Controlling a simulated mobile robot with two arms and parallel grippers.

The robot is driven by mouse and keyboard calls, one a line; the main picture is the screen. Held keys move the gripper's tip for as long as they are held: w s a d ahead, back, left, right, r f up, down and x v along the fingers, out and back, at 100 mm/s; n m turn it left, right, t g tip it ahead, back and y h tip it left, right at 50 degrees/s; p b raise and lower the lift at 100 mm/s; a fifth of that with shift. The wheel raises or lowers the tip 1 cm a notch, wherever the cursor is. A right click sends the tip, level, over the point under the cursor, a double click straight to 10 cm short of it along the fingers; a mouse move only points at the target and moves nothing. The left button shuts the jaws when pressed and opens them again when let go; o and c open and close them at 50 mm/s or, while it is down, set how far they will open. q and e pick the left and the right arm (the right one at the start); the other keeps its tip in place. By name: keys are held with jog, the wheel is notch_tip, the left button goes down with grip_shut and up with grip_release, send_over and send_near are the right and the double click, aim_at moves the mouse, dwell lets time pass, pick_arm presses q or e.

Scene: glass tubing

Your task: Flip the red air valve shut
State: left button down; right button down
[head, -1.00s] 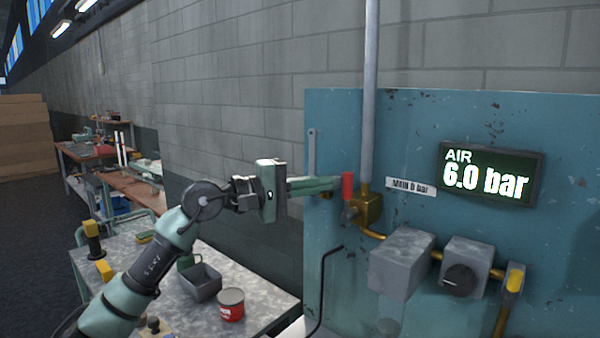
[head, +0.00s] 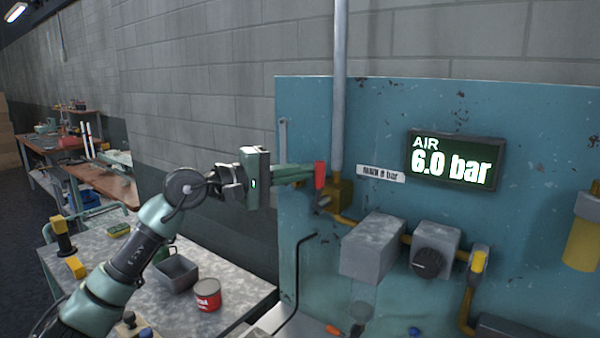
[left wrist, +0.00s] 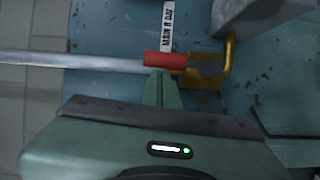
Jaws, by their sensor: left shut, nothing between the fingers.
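The red air valve handle (head: 320,174) stands upright in front of the brass valve body (head: 341,191) on the blue panel. It also shows in the left wrist view (left wrist: 165,59), right at my fingertips. My left gripper (head: 312,172) is shut with nothing between its fingers; the tips are beside the handle's left side, and I cannot tell whether they touch it. The display (head: 452,159) reads AIR 6.0 bar. The label (head: 380,174) right of the valve reads MAIN and bar, with the digit blurred. My right gripper is not in view.
A grey vertical pipe (head: 340,90) runs down to the valve. A workbench (head: 222,266) with a red tin (head: 207,294) and a grey bin (head: 176,273) stands below my arm.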

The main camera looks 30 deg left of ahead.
aim_at(321, 170)
pick_arm(q)
jog(key=shift+d, duration=0.1)
jog(key=d+m, duration=0.1)
jog(key=d+m+y, duration=0.1)
jog(key=d+r+m+g, duration=0.1)
jog(key=m, duration=0.1)
jog(key=shift+s+d+y+p, duration=0.25)
jog(key=shift+y+p, duration=0.1)
jog(key=shift+y, duration=0.05)
jog(key=shift+s+d+f+m+g+y, duration=0.15)
jog(key=shift+d+m+g+y, duration=0.2)
jog(key=shift+d+m, duration=0.35)
jog(key=d+f+m+y+b, duration=0.3)
jog(key=d+f+m+y, duration=0.1)
jog(key=d+m+y, duration=0.1)
jog(key=shift+s+f+m, duration=0.3)
jog(key=shift+f+m, duration=0.1)
jog(key=shift+m, duration=0.2)
jog(key=shift+d+f, duration=0.1)
jog(key=shift+d, duration=0.05)
jog(key=shift+s+g, duration=0.1)
jog(key=shift+g, duration=0.15)
